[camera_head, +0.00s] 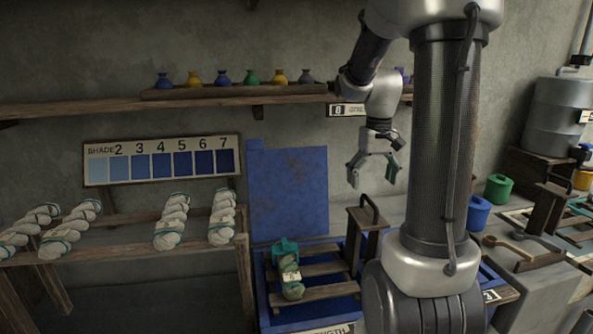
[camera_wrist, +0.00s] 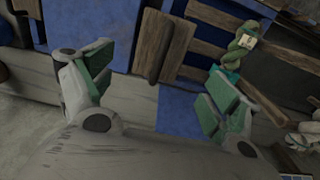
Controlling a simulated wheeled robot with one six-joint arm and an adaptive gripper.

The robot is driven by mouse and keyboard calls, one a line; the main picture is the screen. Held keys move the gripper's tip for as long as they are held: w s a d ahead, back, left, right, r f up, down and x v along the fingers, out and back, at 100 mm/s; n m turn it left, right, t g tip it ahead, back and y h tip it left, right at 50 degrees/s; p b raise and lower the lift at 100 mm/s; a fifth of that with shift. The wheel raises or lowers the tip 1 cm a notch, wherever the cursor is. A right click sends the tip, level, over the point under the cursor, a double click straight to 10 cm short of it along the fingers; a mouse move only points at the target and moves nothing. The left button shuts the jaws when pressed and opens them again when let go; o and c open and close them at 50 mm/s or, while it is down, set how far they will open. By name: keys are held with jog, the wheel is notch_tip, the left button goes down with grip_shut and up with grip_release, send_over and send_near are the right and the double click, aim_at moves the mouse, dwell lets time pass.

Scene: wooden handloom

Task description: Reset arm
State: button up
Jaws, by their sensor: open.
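My gripper (camera_head: 374,170) hangs in the air in the head view, its two green-padded fingers apart and nothing between them. It is above and to the right of the blue tray with wooden slats. In the wrist view my gripper (camera_wrist: 150,105) also shows open, with the blue tray and a wooden block beyond it. My arm rises from the lower right and bends over toward the wall.
A greenish skein (camera_head: 291,283) with a tag lies on the slats of the blue tray (camera_head: 262,300). A wooden block with a handle (camera_head: 366,232) stands beside it. Pale skeins (camera_head: 172,222) lie on the left rack. Small vases (camera_head: 222,78) line the shelf (camera_head: 70,109).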

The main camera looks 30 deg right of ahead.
jog(key=s+a+r+n+t, duration=0.1)
jog(key=s+a+r+t, duration=0.1)
jog(key=s+a, duration=0.5)
jog(key=s+a+r+n+t, duration=0.1)
jog(key=s+a+r+t, duration=0.1)
jog(key=s+a+r, duration=0.3)
jog(key=shift+s+a+n, duration=0.4)
jog(key=shift+s+a, duration=0.75)
